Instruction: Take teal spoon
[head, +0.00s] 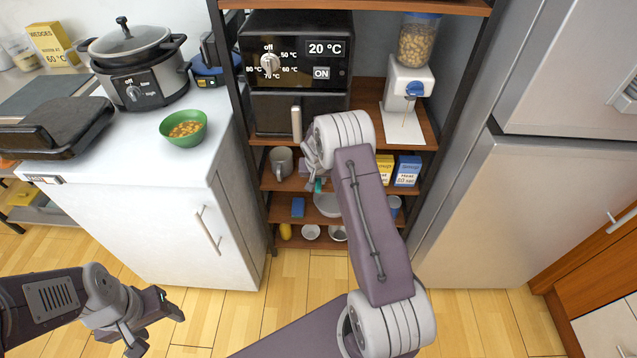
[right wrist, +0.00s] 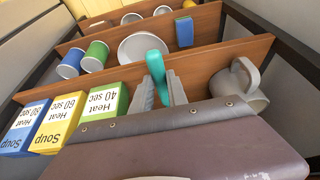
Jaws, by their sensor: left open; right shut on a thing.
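The teal spoon (right wrist: 155,68) shows in the right wrist view between the grey fingers of my right gripper (right wrist: 161,92), which is shut on it. Its lower part is hidden by the fingers. In the head view a small teal bit of the spoon (head: 318,186) shows below my right wrist, in front of the shelf rack. My right arm hides most of that gripper there. My left gripper (head: 156,328) is open and empty at the lower left, above the floor.
The shelf rack (head: 285,183) holds a grey mug (head: 281,162), bowls, soup boxes (head: 407,170) and an oven (head: 296,65). A green bowl (head: 184,128) and a slow cooker (head: 134,67) stand on the white counter at left. A fridge (head: 510,200) stands at right.

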